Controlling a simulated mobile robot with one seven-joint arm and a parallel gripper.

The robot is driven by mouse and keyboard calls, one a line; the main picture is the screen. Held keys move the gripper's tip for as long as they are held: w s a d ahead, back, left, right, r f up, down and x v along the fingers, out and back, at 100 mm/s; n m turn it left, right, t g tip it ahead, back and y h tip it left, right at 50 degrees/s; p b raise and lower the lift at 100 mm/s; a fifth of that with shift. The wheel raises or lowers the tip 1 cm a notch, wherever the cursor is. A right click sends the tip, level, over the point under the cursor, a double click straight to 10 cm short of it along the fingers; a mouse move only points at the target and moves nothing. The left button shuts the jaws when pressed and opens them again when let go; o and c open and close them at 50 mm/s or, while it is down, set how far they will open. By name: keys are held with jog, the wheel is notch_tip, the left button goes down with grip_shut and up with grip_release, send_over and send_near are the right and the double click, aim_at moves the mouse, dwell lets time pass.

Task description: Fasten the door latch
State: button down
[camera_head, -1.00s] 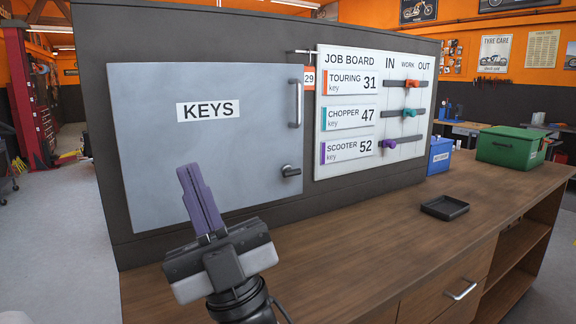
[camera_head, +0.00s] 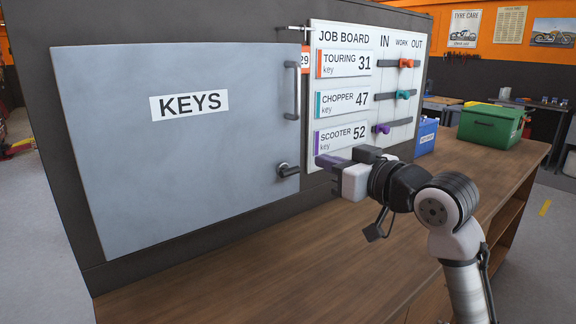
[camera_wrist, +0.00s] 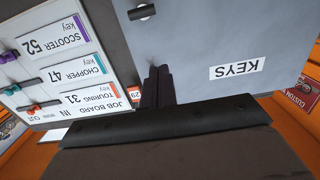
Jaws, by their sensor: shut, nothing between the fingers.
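The grey key cabinet door (camera_head: 175,150) is labelled KEYS and looks closed, lying flat against the dark panel. Its dark latch knob (camera_head: 288,170) sits at the door's lower right edge, with the lever pointing right. The wrist view shows the shut fingers (camera_wrist: 157,88) over the door's edge.
The job board (camera_head: 360,95) with several key labels and sliders is right of the door, behind my gripper. A metal pin (camera_head: 293,28) juts out above the door. A blue box (camera_head: 426,137) and green box (camera_head: 490,124) stand on the wooden bench (camera_head: 250,265), clear in front.

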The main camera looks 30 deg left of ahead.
jog(key=p, duration=0.4)
send_over(287, 170)
jog(key=s+d, duration=0.2)
jog(key=d, duration=0.1)
jog(key=f, duration=0.2)
jog(key=a+f, duration=0.1)
jog(key=f, duration=0.1)
jog(key=shift+w+f+p, duration=0.15)
jog(key=shift+p, duration=0.2)
